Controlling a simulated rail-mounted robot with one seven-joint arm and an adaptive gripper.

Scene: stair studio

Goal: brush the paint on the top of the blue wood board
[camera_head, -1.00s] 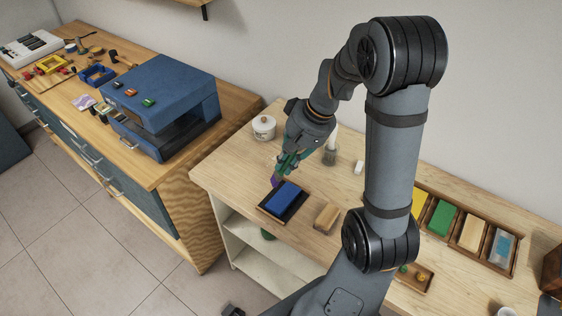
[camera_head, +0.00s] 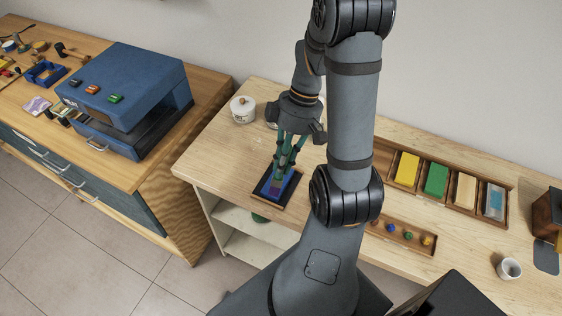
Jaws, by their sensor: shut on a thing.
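The blue wood board (camera_head: 288,190) lies in a dark shallow tray (camera_head: 296,203) near the left front edge of the light wood table. My gripper (camera_head: 281,168) is above the board, pointing down, with its greenish fingers shut on a thin tool, apparently the brush. The brush's purple end (camera_head: 271,188) shows over the board and appears to be at its top surface; I cannot tell if it touches. My fingers hide part of the board and most of the brush.
A white lidded pot (camera_head: 243,109) stands behind and left of my gripper. A wooden tray of colored blocks (camera_head: 436,179) and a tray of small balls (camera_head: 400,236) are to the right, with a white cup (camera_head: 509,268). A blue machine (camera_head: 125,90) stands on the left bench.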

